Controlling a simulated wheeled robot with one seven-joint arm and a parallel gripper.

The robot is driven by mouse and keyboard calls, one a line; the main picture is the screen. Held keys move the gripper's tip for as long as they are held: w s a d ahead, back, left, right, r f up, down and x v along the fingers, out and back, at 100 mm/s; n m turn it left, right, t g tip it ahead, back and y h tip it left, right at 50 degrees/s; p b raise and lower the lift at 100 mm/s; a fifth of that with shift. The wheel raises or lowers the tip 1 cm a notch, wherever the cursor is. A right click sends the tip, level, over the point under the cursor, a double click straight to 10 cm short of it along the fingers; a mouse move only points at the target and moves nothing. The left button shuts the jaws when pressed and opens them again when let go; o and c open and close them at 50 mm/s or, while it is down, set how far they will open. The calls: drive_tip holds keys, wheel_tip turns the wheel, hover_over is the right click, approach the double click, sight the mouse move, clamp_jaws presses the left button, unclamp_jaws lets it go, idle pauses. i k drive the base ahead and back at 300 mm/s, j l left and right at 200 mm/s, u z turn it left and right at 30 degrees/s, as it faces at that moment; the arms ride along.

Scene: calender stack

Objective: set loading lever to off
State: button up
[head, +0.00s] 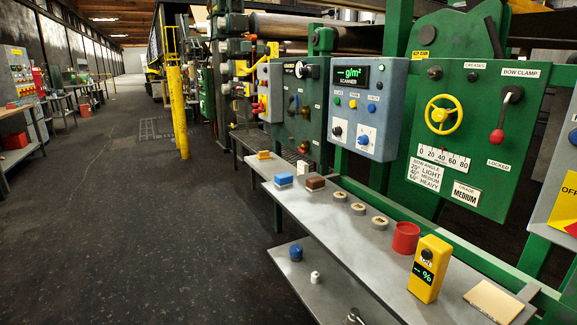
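No label reading "loading" is legible, so I cannot tell which control is the loading lever. On the green panel (478,150) at right, a red-handled lever (502,115) under the words "BOW CLAMP" hangs down towards "LOCKED". A farther green panel (312,130) behind the scanner box carries small levers and knobs, one lever (292,105) among them; its labels are too small to read. A yellow sign (563,213) reading "OFF" is cut by the right edge. My gripper is not in view.
A grey shelf (330,222) below the panels holds a red cup (406,237), a yellow meter (429,268), tape rolls and small blocks. The grey scanner box (366,105) juts out. A yellow post (177,110) stands farther back. The dark floor (130,230) at left is clear.

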sight(291, 99)
drive_tip(key=i+j+u, duration=0.4)
drive_tip(key=i, duration=0.4)
drive_tip(key=i+u, duration=0.45)
drive_tip(key=i, duration=0.35)
drive_tip(key=i+z, duration=0.1)
drive_tip(key=i, duration=0.4)
drive_tip(key=i+j+z, duration=0.1)
drive_tip(key=i, duration=0.35)
drive_tip(key=i+j+z, duration=0.1)
drive_tip(key=i, duration=0.35)
drive_tip(key=i+j+z, duration=0.1)
drive_tip(key=i, duration=0.4)
drive_tip(key=i+j+z, duration=0.35)
drive_tip(key=i, duration=0.15)
drive_tip(key=i+j+z, duration=0.35)
drive_tip(key=i, duration=0.1)
